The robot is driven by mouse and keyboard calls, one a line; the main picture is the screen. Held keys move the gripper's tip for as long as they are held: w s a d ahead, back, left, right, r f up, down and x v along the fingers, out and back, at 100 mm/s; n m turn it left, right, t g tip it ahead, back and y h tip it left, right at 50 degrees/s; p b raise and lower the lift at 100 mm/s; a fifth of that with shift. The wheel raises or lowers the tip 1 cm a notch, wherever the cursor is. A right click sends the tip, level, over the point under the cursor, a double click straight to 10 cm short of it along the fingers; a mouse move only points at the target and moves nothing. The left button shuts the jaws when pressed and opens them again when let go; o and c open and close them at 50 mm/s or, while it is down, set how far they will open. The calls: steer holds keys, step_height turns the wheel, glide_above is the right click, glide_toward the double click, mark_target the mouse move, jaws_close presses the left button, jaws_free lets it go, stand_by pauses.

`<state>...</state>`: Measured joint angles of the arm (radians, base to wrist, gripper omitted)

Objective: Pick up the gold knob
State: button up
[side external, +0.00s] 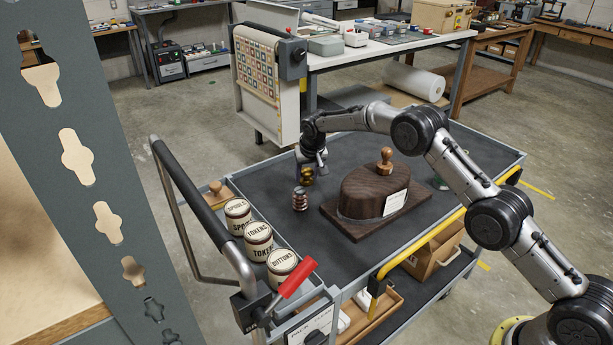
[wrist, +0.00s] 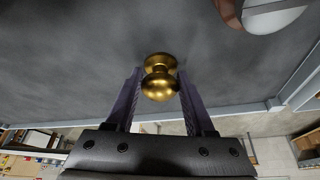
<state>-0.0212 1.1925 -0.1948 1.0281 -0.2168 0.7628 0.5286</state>
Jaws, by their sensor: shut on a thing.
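The gold knob (wrist: 159,80) is a shiny brass-coloured double-ended piece. In the wrist view it sits between the two fingers of my gripper (wrist: 160,88), which is shut on it. In the side view the gold knob (side external: 306,176) shows small under my gripper (side external: 308,168), over the far left part of the cart's dark top. I cannot tell whether the knob still touches the cart top.
The cart (side external: 265,172) has a dark mat. A striped small piece (side external: 299,199) stands close in front of the knob. A dark wooden oval box (side external: 365,192) stands to the right. Several labelled tins, such as the tokens tin (side external: 259,242), line the left edge.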

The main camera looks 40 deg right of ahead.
jaws_close()
steer(key=shift+r, duration=0.1)
